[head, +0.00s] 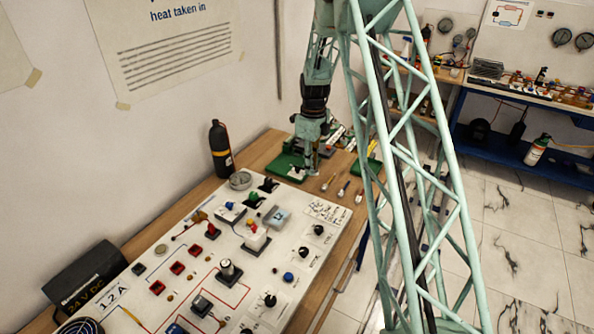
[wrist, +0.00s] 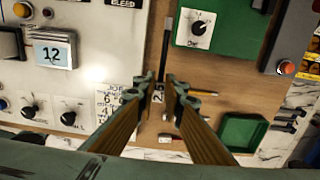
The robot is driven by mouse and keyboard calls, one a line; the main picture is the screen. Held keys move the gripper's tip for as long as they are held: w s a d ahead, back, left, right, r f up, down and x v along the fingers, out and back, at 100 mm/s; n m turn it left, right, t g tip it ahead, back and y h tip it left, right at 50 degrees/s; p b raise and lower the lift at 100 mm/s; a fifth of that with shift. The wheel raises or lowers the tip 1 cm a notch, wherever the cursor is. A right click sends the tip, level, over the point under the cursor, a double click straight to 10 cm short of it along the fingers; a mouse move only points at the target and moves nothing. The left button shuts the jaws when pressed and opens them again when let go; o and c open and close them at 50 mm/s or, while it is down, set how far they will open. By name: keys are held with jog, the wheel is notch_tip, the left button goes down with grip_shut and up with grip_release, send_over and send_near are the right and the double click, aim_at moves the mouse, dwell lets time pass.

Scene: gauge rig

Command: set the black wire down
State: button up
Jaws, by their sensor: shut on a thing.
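In the wrist view, my gripper (wrist: 159,92) has its two fingers close together on a thin, dark, upright-looking strip, which I take to be the black wire (wrist: 165,50). The strip runs away from the fingertips over the wooden bench, between the white panel and a green unit. A small label reading "2.5" shows between the fingertips. In the head view, my gripper (head: 309,172) is low over the far end of the bench, beside the green unit (head: 286,164). The wire is too small to make out there, and I cannot tell whether it touches the bench.
The white panel (head: 262,285) with knobs and plugs fills the near bench. A black bottle (head: 221,150) stands by the wall. In the wrist view, a green tray (wrist: 243,132) lies at lower right. Small tools (head: 343,188) lie near the bench's right edge, with bare wood between.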

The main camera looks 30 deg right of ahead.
jog(key=shift+a, duration=0.15)
jog(key=s+a+n+b, duration=0.2)
jog(key=a+n, duration=1)
jog(key=n, duration=0.2)
jog(key=s+a+n+b, duration=0.3)
jog(key=a+n, duration=1)
jog(key=n, duration=0.2)
jog(key=shift+s+a+r, duration=0.15)
jog(key=shift+s+r, duration=0.2)
jog(key=shift+a, duration=0.1)
